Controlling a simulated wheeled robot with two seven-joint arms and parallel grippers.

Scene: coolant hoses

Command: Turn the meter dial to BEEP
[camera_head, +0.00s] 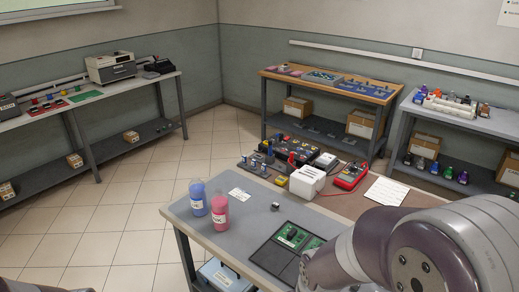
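A red meter (351,175) lies on the table in the middle of the view, to the right of a white block-like unit. It is small here, and I cannot read its dial or where the dial points. A red lead runs near it on the table. My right arm fills the lower right corner, but its gripper does not show. Only a sliver of my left arm shows at the bottom left edge, and its gripper is out of view.
The grey table (235,245) holds a blue bottle (198,198), a pink bottle (219,211), a white unit (307,181), a green circuit board (291,235) and a paper sheet (386,191). A blue box (222,276) sits below. Tiled floor lies open to the left.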

